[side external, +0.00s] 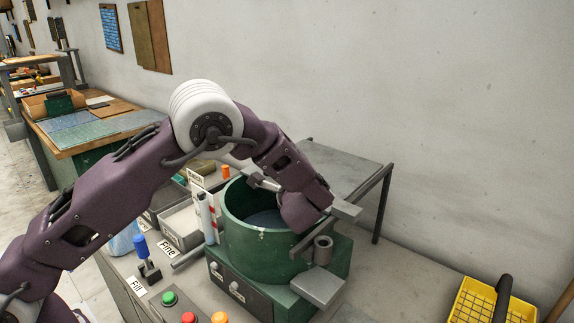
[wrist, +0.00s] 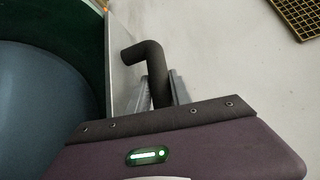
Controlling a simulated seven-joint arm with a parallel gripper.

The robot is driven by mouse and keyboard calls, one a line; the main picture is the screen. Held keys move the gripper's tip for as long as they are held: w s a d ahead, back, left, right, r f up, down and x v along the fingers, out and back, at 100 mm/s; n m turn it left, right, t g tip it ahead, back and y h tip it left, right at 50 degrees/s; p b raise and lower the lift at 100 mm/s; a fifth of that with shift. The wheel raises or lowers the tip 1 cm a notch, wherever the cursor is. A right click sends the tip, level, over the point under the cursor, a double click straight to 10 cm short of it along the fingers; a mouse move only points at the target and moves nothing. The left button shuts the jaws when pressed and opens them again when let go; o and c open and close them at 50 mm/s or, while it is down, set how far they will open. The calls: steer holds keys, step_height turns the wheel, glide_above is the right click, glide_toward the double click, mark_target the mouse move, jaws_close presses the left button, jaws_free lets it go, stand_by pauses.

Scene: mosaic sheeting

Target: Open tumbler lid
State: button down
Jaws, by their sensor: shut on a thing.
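The tumbler is a green drum (side external: 255,243) on a green base, and its top is open enough to show a blue-grey inside. The drum's inside also shows at the left of the wrist view (wrist: 40,110). A dark bent handle (wrist: 142,52) stands beside a thin grey panel (wrist: 120,65), seen nearly edge-on next to the drum opening; the panel looks like the lid. My gripper (wrist: 160,88) is shut on the handle, one grey finger on each side. In the side view my gripper (side external: 320,222) is at the drum's right rim, its fingertips mostly hidden by my wrist.
A grey flat surface (side external: 345,168) with a dark edge and leg is behind the drum. A control box with green, red and orange buttons (side external: 188,318) is in front. Labelled trays (side external: 182,225) and a blue lever (side external: 141,250) stand left. A yellow crate (side external: 465,300) is at right.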

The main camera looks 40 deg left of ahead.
stand_by(0.3)
steer(key=w, duration=0.5)
steer(key=c, duration=1.2)
jaws_free()
steer(key=shift+s, duration=0.1)
steer(key=shift+o, duration=0.2)
steer(key=v, duration=0.7)
